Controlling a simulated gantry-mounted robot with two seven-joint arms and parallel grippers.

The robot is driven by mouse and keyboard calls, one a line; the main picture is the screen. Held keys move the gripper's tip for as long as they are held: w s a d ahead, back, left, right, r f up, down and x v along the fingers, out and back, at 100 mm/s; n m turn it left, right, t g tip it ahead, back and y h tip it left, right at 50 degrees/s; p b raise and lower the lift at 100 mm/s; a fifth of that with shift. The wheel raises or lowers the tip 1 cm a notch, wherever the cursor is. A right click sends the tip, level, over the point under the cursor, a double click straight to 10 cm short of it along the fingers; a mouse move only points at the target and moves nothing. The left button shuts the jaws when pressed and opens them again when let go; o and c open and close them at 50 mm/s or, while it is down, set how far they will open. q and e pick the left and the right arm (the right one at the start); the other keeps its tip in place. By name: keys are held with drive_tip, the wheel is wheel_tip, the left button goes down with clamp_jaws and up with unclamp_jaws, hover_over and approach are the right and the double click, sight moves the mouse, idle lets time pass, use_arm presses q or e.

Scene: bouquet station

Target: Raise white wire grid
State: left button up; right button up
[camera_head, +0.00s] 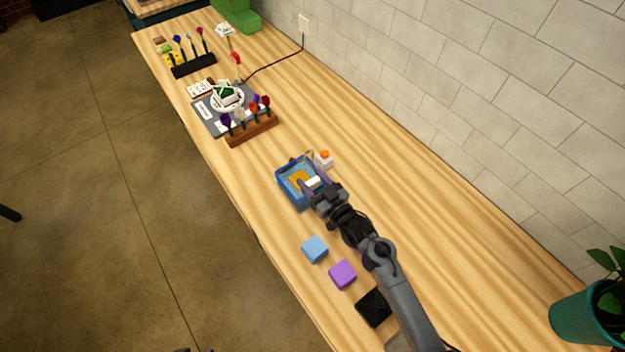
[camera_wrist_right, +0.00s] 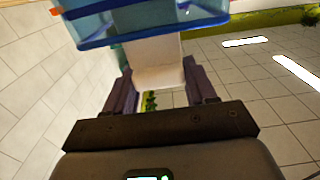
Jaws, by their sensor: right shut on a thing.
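My right gripper (camera_head: 309,185) is at the near right side of a blue tray (camera_head: 286,189). It is shut on a white block-like piece (camera_wrist_right: 158,65), which shows between the two fingers in the right wrist view. The white piece (camera_head: 313,183) sits at the tray's right part in the head view. In the wrist view the tray's translucent blue wall (camera_wrist_right: 150,22) is just beyond the piece. An orange-yellow patch (camera_head: 298,179) shows inside the tray. I make out no grid wires, so I cannot tell whether the piece belongs to the white wire grid. My left gripper is not in view.
A small white bottle with an orange cap (camera_head: 324,160) stands close behind the tray. Blue (camera_head: 315,249) and purple (camera_head: 342,274) blocks lie nearer. A wooden flower rack (camera_head: 252,130) and dark mat (camera_head: 208,125) are farther off. A tiled wall (camera_head: 440,110) borders the wooden table.

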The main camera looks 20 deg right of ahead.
wheel_tip(320, 180, up, 8)
drive_tip(key=p, duration=0.6)
drive_tip(key=shift+r+p, duration=0.1)
drive_tip(key=shift+p, duration=0.25)
drive_tip(key=o, duration=1.4)
drive_tip(key=shift+s+f, duration=0.15)
drive_tip(key=shift+f, duration=0.05)
